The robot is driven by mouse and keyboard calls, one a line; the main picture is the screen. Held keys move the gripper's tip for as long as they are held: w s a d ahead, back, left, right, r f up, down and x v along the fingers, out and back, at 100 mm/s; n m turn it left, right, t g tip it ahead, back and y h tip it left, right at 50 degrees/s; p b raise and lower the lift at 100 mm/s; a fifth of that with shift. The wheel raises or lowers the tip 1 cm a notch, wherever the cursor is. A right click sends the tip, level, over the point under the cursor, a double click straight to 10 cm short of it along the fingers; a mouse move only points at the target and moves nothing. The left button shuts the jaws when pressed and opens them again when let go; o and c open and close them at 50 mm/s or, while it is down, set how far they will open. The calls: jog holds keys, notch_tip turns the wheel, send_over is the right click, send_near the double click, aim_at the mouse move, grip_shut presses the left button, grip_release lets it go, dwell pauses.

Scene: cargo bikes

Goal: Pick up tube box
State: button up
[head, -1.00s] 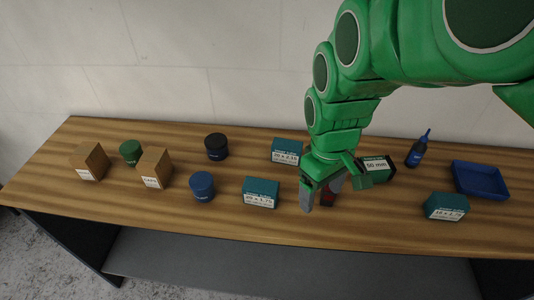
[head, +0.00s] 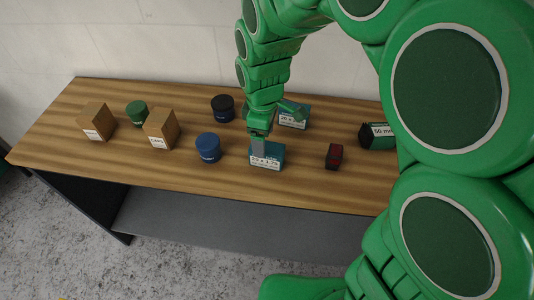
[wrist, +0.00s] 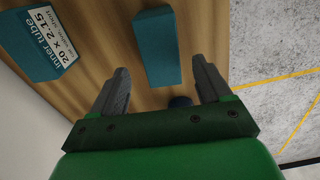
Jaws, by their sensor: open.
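A teal tube box (head: 266,157) with a white label, apparently 20 x 1.75, sits near the bench's front edge. My gripper (head: 261,138) is open and points down over it in the head view, covering part of its top. In the wrist view the same plain-topped tube box (wrist: 157,48) lies between the lines of the two open fingers (wrist: 160,68). I cannot tell how much height separates them. A second tube box (head: 293,116) stands behind, partly hidden by my arm; its label reads 20 x 2.15 in the wrist view (wrist: 32,45).
A blue tin (head: 208,147) stands just left of the tube box, a black tin (head: 222,108) behind. Brown cartons (head: 161,129) and a green tin (head: 136,113) are farther left. A red-black box (head: 334,156) and a 50 mm box (head: 377,135) are right. My arm hides the bench's right end.

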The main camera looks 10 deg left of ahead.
aim_at(267, 147)
jog(key=shift+s+d+f, duration=0.1)
jog(key=shift+d+f, duration=0.05)
jog(key=shift+f, duration=0.85)
jog(key=shift+s+d+f, duration=0.1)
jog(key=shift+d+f, duration=0.05)
jog(key=shift+f, duration=0.9)
jog(key=shift+d+f, duration=0.15)
jog(key=shift+f, duration=0.85)
jog(key=c, duration=1.2)
